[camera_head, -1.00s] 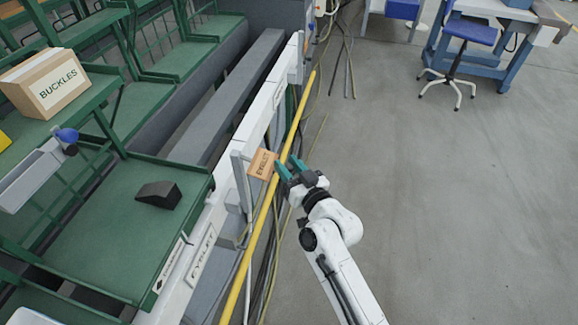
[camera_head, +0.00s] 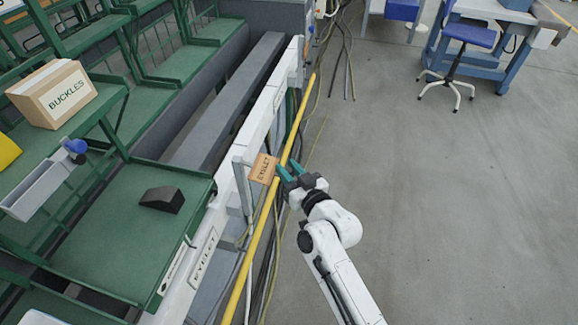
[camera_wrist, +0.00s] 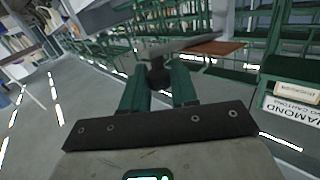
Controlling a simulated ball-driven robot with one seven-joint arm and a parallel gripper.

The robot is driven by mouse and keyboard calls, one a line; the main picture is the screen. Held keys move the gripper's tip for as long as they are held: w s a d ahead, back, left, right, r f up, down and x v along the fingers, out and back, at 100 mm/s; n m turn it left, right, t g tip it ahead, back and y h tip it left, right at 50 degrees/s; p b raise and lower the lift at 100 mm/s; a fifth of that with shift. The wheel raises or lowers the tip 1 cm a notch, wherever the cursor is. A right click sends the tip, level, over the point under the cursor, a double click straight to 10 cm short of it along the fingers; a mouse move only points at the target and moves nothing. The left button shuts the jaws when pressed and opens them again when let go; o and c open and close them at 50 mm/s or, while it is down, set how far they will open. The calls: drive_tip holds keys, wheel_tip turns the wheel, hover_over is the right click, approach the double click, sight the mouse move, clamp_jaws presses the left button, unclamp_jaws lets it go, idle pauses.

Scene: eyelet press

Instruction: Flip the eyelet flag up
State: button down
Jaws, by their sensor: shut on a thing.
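In the wrist view a brown plate (camera_wrist: 215,48), which looks like the flag, shows nearly edge-on beyond the fingers. My gripper (camera_head: 287,168), with teal fingers, is at the flag's right edge. In the wrist view my gripper (camera_wrist: 158,88) is shut on the flag's end, with a dark part between the fingers. The exact contact is partly hidden by the fingers.
The yellow pipe (camera_head: 262,235) and loose cables run along the white rail (camera_head: 262,110). Green shelves (camera_head: 115,240) stand at left, with a box labelled "BUCKLES" (camera_head: 52,92) and a black wedge (camera_head: 162,199). A blue chair (camera_head: 462,40) is far off. The grey floor at right is clear.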

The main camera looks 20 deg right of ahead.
drive_tip(key=shift+r+p, duration=0.4)
drive_tip(key=shift+r, duration=0.2)
drive_tip(key=shift+w+a+r+p, duration=0.1)
drive_tip(key=shift+r+p, duration=0.1)
drive_tip(key=shift+r, duration=0.3)
drive_tip(key=shift+w+a+r+p, duration=0.1)
drive_tip(key=shift+r+p, duration=0.05)
drive_tip(key=shift+r, duration=0.45)
drive_tip(key=c, duration=1)
unclamp_jaws()
drive_tip(key=shift+s+f, duration=0.1)
drive_tip(key=shift+f, duration=0.1)
drive_tip(key=shift+s, duration=0.2)
drive_tip(key=s, duration=0.3)
drive_tip(key=s+d, duration=0.1)
drive_tip(key=s, duration=0.2)
drive_tip(key=s+r, duration=0.1)
drive_tip(key=s, duration=0.3)
drive_tip(key=shift+d, duration=0.35)
drive_tip(key=shift+f, duration=0.1)
